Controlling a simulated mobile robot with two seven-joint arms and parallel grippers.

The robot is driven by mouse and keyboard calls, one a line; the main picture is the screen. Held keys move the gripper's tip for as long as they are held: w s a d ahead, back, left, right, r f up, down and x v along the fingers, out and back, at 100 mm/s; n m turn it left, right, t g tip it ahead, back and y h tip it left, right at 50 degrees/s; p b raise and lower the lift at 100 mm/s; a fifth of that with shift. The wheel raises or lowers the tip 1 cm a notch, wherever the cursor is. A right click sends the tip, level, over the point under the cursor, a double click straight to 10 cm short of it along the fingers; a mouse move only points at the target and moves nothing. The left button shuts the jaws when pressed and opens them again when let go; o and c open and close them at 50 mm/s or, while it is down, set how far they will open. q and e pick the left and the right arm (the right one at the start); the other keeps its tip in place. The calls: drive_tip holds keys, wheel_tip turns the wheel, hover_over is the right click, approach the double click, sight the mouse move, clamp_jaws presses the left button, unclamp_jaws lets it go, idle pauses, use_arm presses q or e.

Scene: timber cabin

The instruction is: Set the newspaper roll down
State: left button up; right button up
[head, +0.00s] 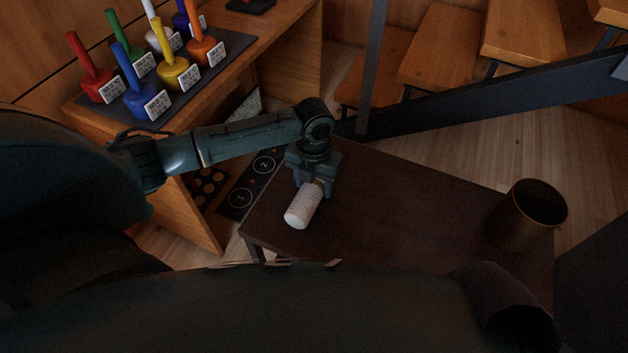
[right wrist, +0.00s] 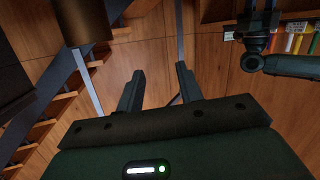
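The newspaper roll (head: 303,207) is a short whitish cylinder with faint print. It is tilted, its near end toward the lower left, over the left part of the dark brown table (head: 400,210). My left gripper (head: 313,187) points down over the table and is shut on the roll's upper end, its fingers on either side. I cannot tell whether the roll touches the tabletop. My right gripper (right wrist: 159,70) is open and empty in the right wrist view; it cannot be made out in the head view.
A brown cylindrical pot (head: 527,215) stands at the table's right end. A wooden desk (head: 283,60) at the left bears several coloured, labelled handled pieces on a dark mat (head: 232,48). Wooden stairs (head: 440,48) with a dark beam rise behind. The table's middle is clear.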

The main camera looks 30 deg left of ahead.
use_arm(q)
drive_tip(key=shift+o, duration=1.3)
drive_tip(key=shift+r, duration=0.1)
wheel_tip(320, 180, up, 12)
drive_tip(key=p, duration=0.4)
drive_tip(key=s+d+f+n+t+h, duration=0.2)
drive_tip(key=s+d+n+t+h, duration=0.15)
drive_tip(key=d+n, duration=0.35)
drive_tip(key=s+d+f+n+t+h, duration=0.2)
drive_tip(key=s+d+f+n+h, duration=0.15)
drive_tip(key=d+n, duration=0.4)
drive_tip(key=s+a+r+n+t+y, duration=0.1)
drive_tip(key=s+a+r+n+t, duration=0.1)
drive_tip(key=n, duration=0.6)
drive_tip(key=s+a+r+n+t+y, duration=0.1)
drive_tip(key=s+a+r+n+t, duration=0.1)
drive_tip(key=s+r+n+t, duration=0.3)
drive_tip(key=r+n+t, duration=0.1)
drive_tip(key=n, duration=0.2)
drive_tip(key=shift+s+a+r+n, duration=0.25)
drive_tip(key=shift+a+r+n, duration=0.05)
drive_tip(key=shift+a+n, duration=0.05)
use_arm(e)
drive_tip(key=shift+s+d+r+m+g+h, duration=0.2)
drive_tip(key=shift+s+d+r+m+g, duration=0.1)
drive_tip(key=shift+r, duration=0.2)
drive_tip(key=shift+s+d+r+m+g+h, duration=0.2)
drive_tip(key=shift+s+r+m, duration=0.1)
drive_tip(key=shift+r, duration=0.15)
